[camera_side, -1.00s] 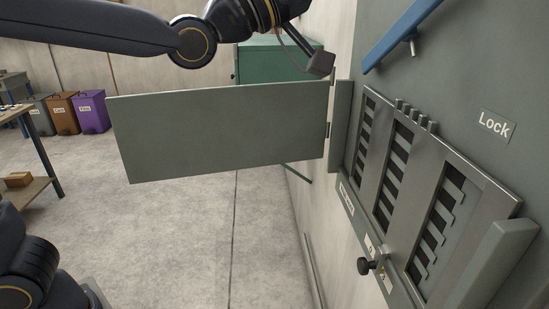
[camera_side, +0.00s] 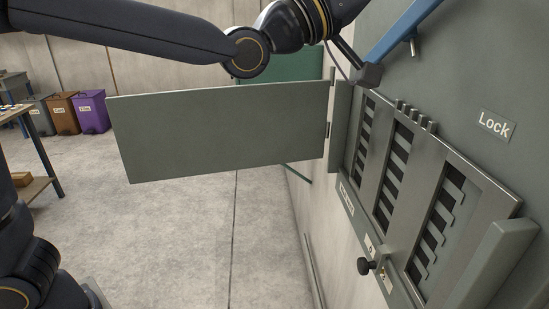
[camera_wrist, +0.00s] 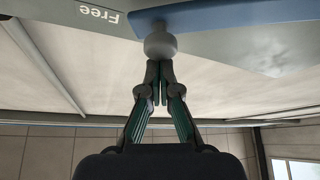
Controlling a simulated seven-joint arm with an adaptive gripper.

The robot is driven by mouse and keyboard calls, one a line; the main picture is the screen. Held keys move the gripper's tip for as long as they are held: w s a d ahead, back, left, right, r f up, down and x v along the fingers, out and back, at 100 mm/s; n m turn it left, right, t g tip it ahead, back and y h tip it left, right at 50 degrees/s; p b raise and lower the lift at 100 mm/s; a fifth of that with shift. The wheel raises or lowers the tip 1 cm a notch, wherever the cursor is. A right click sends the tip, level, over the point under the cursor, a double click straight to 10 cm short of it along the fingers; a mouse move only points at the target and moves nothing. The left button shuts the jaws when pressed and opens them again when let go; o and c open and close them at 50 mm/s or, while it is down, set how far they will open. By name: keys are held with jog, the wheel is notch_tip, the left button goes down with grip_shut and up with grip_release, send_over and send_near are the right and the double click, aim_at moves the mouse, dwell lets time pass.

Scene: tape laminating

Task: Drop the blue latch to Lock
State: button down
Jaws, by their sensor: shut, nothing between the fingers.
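The blue latch (camera_side: 405,30) is a long bar on the grey panel. It is tilted, its lower left end near the panel's left edge and the rest rising out of the top of the side view. A short peg (camera_side: 413,48) sticks out from it. The "Lock" label (camera_side: 493,125) is on the panel, below and right of the latch. My gripper (camera_side: 368,77) is shut and empty at the latch's lower left end. In the wrist view my fingertips (camera_wrist: 158,66) are just below a grey knob (camera_wrist: 160,42) at the blue latch (camera_wrist: 230,17); I cannot tell whether they touch.
A "Free" label (camera_wrist: 98,12) shows upside down in the wrist view. An open grey door (camera_side: 220,130) extends left from the panel, below my forearm. A slotted frame (camera_side: 385,180) and a black knob (camera_side: 366,265) are below the latch.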

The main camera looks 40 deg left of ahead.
jog(key=s+d+f+m+g+h, duration=0.1)
jog(key=f+m+g+h, duration=0.1)
jog(key=f+m, duration=0.4)
jog(key=s+d+f+m+g+h, duration=0.2)
jog(key=f+m+h, duration=0.2)
jog(key=f, duration=0.5)
jog(key=shift+s+d+f+m+g, duration=0.3)
jog(key=shift+f+m+g, duration=0.1)
jog(key=shift+m, duration=0.8)
jog(key=shift+r, duration=0.1)
notch_tip(320, 180, up, 4)
jog(key=s, duration=0.2)
jog(key=v, duration=0.9)
jog(key=shift+a+h, duration=0.3)
jog(key=shift+h, duration=0.1)
jog(key=shift+w+r, duration=0.1)
jog(key=shift+a, duration=0.1)
